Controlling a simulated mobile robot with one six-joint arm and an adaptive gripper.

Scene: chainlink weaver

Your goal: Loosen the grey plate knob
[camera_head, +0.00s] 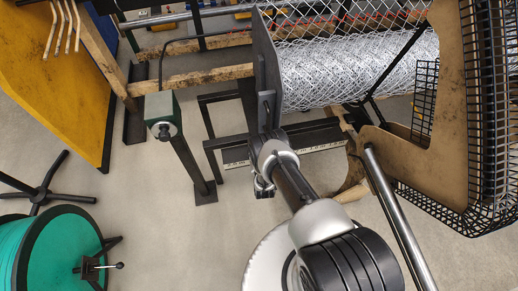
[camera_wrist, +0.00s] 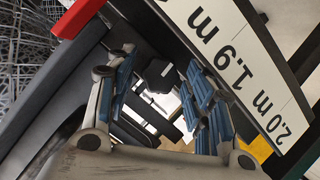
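The upright dark grey plate (camera_head: 267,70) stands at the left end of the wire mesh roll in the head view. My gripper (camera_head: 262,186) is low beside the plate's lower end, largely hidden by my arm. In the wrist view my gripper (camera_wrist: 162,92) is open, with blue pads on both fingers. A dark faceted knob (camera_wrist: 160,75) shows between the fingers, apparently with small gaps on both sides. I cannot tell its exact depth relative to the fingertips. The knob does not show clearly in the head view.
A white ruler strip (camera_wrist: 245,70) marked 1.9 m and 2.0 m runs close to the right finger. A red-ended dark bar (camera_wrist: 76,18) lies on the left. A green-topped post (camera_head: 162,108) stands left of the plate. The wire mesh roll (camera_head: 345,70) lies to its right.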

